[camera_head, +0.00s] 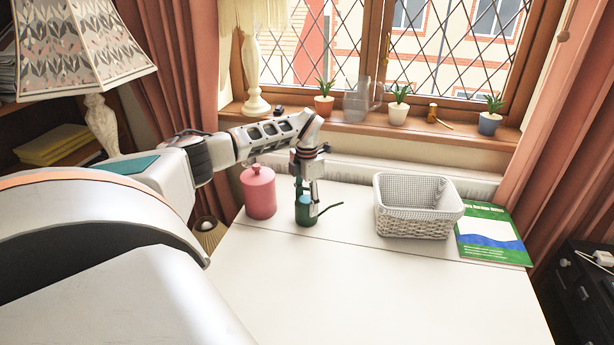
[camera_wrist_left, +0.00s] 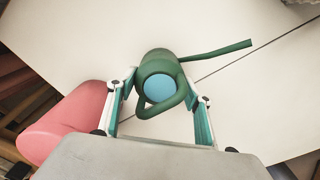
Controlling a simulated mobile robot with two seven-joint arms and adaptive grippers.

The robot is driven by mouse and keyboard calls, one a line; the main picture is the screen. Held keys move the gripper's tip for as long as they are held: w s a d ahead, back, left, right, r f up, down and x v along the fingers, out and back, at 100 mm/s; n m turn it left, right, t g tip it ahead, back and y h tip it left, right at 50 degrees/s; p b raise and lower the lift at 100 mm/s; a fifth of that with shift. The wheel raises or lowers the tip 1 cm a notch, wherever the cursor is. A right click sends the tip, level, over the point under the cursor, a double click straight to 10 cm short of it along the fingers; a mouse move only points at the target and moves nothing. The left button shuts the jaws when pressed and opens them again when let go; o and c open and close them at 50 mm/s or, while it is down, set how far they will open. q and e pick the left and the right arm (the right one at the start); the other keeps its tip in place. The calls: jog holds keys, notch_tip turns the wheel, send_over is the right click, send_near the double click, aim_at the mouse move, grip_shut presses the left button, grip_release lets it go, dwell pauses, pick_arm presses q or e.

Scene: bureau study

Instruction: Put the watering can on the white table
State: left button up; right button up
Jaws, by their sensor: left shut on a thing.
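The watering can (camera_head: 306,215) is small and dark green, with a thin spout pointing right. It is upright at the back of the white table (camera_head: 340,290), at or very near its top; I cannot tell whether its base touches. My left gripper (camera_head: 309,193) comes down from above and is shut on the can. In the left wrist view the can (camera_wrist_left: 158,62) shows its handle loop and blue inside between the fingers of my left gripper (camera_wrist_left: 163,95). My right gripper is not in view.
A pink lidded jar (camera_head: 259,193) stands left of the can. A white basket (camera_head: 417,212) and a green-and-white book (camera_head: 492,237) are to the right. The front of the table is clear. Potted plants and a glass jug (camera_head: 361,101) stand on the windowsill (camera_head: 440,128).

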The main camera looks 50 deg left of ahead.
pick_arm(q)
jog(key=shift+r, duration=0.2)
jog(key=shift+f, duration=0.15)
jog(key=o, duration=1.4)
jog(key=shift+o, duration=0.2)
notch_tip(320, 180, up, 12)
jog(key=shift+f+p, duration=0.25)
jog(key=shift+p, duration=0.8)
jog(key=shift+r, duration=0.35)
